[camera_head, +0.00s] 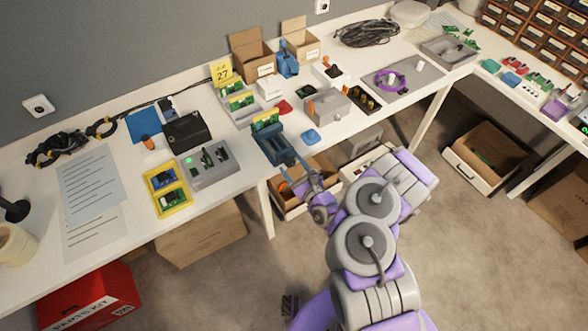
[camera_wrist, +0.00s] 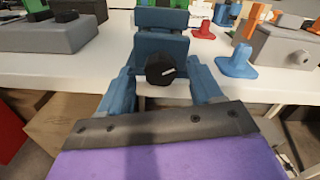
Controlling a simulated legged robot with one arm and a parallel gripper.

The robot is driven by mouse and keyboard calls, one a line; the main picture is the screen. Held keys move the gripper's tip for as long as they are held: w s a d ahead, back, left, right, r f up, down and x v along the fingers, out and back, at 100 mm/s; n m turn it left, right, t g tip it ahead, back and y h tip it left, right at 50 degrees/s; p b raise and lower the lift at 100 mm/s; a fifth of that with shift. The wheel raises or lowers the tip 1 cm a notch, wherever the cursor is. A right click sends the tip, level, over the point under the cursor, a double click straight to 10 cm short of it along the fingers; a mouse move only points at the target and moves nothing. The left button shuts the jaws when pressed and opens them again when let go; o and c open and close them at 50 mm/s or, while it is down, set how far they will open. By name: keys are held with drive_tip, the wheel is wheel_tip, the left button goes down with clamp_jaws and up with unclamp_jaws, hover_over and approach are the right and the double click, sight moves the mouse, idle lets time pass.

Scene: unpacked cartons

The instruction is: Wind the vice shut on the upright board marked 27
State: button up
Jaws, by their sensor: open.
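The blue vice (camera_head: 272,146) stands at the front edge of the white bench. A green board (camera_head: 266,121) stands upright at its jaws; I cannot read a number on it. A yellow card marked 27 (camera_head: 222,71) stands farther back, behind a grey rack of green boards. In the wrist view, the vice (camera_wrist: 150,50) faces me with its round black knob (camera_wrist: 161,69), which has a white line. My gripper (camera_head: 303,181) is at the vice's front. Its two blue fingers (camera_wrist: 162,84) are open, one on each side of the knob. I cannot tell whether they touch it.
A blue knobbed piece (camera_wrist: 237,62) and a grey box (camera_wrist: 285,45) stand right of the vice. A grey fixture (camera_head: 210,165) stands to its left, beside a yellow tray (camera_head: 171,208). An open drawer (camera_head: 290,208) is below the bench.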

drive_tip(key=c, duration=1.1)
drive_tip(key=shift+o, duration=0.2)
drive_tip(key=shift+f+m, duration=0.1)
drive_tip(key=shift+m, duration=0.2)
